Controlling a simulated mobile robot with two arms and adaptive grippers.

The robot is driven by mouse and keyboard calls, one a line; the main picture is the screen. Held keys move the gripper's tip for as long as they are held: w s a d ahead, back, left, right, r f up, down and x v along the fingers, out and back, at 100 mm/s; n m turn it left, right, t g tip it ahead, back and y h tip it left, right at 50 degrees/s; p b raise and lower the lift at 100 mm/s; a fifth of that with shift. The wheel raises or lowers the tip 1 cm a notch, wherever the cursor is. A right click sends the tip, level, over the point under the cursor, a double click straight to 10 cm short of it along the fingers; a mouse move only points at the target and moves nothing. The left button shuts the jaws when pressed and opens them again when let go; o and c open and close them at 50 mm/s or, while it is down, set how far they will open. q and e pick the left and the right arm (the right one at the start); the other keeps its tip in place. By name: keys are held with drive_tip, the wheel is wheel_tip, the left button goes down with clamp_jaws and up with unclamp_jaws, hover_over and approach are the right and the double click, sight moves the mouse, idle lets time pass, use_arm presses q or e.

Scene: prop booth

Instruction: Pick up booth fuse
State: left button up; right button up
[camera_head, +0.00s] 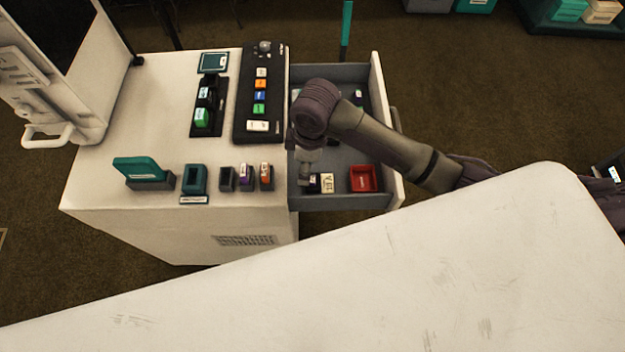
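My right arm comes in from the right and reaches over the open grey drawer (345,200). My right gripper (306,180) points down into the drawer's near left corner. It is small and partly hidden by my wrist, so I cannot tell whether it is open or shut. Right beside it lie a small black piece (314,184) and a cream block with dark writing (327,183). I cannot tell which piece is the booth fuse, or whether the gripper touches either one. My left gripper is not in view.
A red tray (363,179) sits in the drawer's near right. A small dark item (358,97) lies farther back. On the white cabinet (150,95) stand a black button panel (260,95), a black holder with a green block (202,117), and several small holders. A white surface (400,275) fills the foreground.

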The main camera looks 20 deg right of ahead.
sight(313, 177)
drive_tip(key=shift+n+h, duration=0.6)
drive_tip(key=w+d+f, duration=0.1)
drive_tip(key=f, duration=0.7)
drive_tip(key=w+d+f, duration=0.1)
drive_tip(key=f, duration=0.3)
drive_tip(key=shift+w+d+f, duration=0.1)
drive_tip(key=shift+w+d, duration=0.2)
drive_tip(key=c, duration=0.9)
